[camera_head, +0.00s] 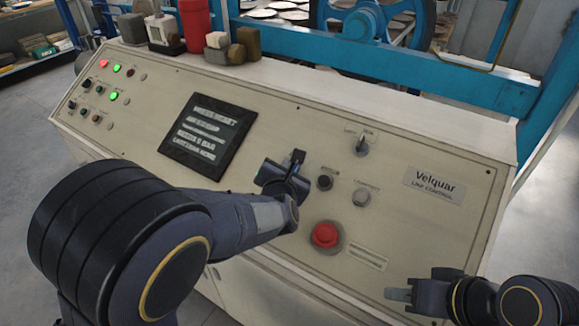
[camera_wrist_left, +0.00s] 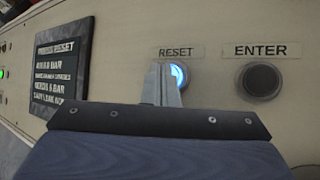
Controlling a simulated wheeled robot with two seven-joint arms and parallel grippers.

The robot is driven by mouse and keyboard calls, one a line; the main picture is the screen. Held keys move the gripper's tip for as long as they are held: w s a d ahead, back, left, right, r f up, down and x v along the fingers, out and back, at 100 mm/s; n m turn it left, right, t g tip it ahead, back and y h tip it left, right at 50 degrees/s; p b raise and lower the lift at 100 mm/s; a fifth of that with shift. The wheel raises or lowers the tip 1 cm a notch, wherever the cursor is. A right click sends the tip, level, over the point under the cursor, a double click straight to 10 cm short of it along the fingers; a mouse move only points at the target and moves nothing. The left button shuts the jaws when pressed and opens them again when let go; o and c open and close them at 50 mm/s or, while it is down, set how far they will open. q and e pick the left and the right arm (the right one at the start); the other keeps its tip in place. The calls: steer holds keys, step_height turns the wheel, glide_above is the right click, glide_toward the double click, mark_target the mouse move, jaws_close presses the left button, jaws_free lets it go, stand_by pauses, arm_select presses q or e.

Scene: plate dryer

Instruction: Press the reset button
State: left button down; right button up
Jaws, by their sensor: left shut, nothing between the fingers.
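The reset button (camera_wrist_left: 178,76) shows in the left wrist view under a RESET label, glowing blue-white at its rim. My left gripper (camera_wrist_left: 160,72) is shut and empty, its fingertips overlapping the left side of the button. I cannot tell whether they touch it. In the head view my left gripper (camera_head: 297,157) is over the sloped control panel (camera_head: 290,120), and the reset button is hidden behind it. My right gripper (camera_head: 396,294) is low at the right, apart from the left one; its finger opening is unclear.
A dark ENTER button (camera_wrist_left: 261,80) sits right of the reset button. A grey button (camera_head: 361,198), a red mushroom button (camera_head: 325,235) and a selector switch (camera_head: 362,143) are nearby. A screen (camera_head: 208,135) lies to the left. Blue machine frame (camera_head: 400,65) stands behind.

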arm_select(q)
steer(key=shift+f, duration=0.15)
stand_by(0.4)
steer(key=shift+s+a+r, duration=0.2)
steer(key=shift+s+r, duration=0.1)
steer(key=shift+r, duration=0.45)
steer(key=shift+r+p, duration=0.1)
steer(key=shift+p, duration=0.25)
steer(key=r+p, duration=0.1)
steer(key=s+a+r, duration=0.1)
steer(key=s+r+p, duration=0.1)
steer(key=r, duration=0.1)
steer(key=shift+a+r+p, duration=0.1)
steer(key=shift+a+p, duration=0.1)
steer(key=shift+p, duration=0.1)
steer(key=shift+a, duration=0.1)
